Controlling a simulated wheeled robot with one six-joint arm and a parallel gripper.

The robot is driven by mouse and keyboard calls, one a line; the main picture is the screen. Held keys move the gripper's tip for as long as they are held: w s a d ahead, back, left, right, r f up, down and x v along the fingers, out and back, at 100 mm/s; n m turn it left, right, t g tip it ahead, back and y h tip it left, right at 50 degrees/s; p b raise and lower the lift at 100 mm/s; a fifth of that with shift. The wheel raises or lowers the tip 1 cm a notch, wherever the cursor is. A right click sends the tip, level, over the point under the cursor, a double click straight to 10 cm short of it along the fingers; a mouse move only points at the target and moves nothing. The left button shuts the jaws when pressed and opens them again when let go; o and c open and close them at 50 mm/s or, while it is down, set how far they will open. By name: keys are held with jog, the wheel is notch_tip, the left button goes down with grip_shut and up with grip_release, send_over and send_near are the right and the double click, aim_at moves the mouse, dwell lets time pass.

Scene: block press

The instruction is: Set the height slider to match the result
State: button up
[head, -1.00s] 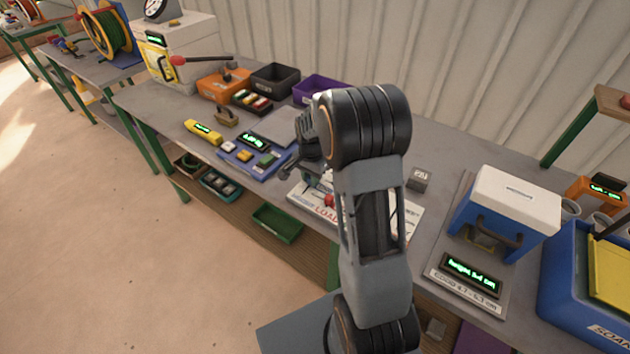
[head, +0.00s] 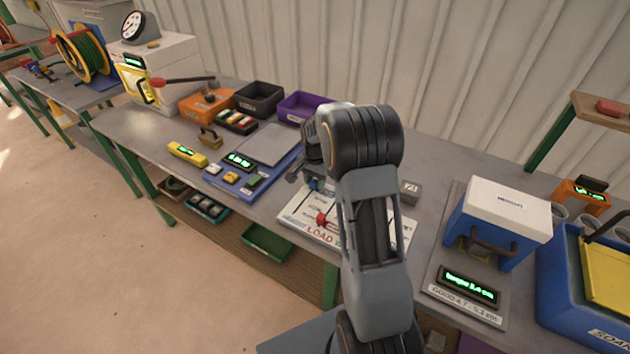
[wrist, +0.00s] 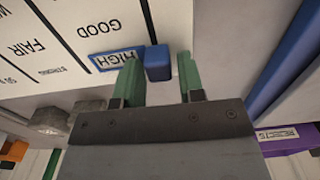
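The white slider board (head: 290,215) lies on the bench, partly behind my arm in the head view. It carries a red knob (head: 322,219) by the word LOAD and a blue knob (head: 314,184) further back. In the wrist view the blue knob (wrist: 158,63) is beside a blue-framed HIGH label (wrist: 117,57), with GOOD and FAIR also lettered. My gripper (wrist: 160,75) is open, its two green fingers on either side of the blue knob with gaps showing. The gauge display (head: 468,287) glows green; its height reading looks like 5.4 cm but is blurred. A GOOD range card is below it.
A small grey block (head: 409,192) is right of the board. The blue and white gauge (head: 497,222) and a blue soak tub (head: 560,290) are further right. A blue scale panel (head: 225,182) is left. Bins (head: 258,99) line the back.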

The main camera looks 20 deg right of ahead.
aim_at(315, 180)
jog(key=shift+o, duration=1)
jog(key=shift+a, duration=0.15)
jog(key=shift+r, duration=0.1)
notch_tip(315, 180, up, 14)
jog(key=shift+f, duration=0.2)
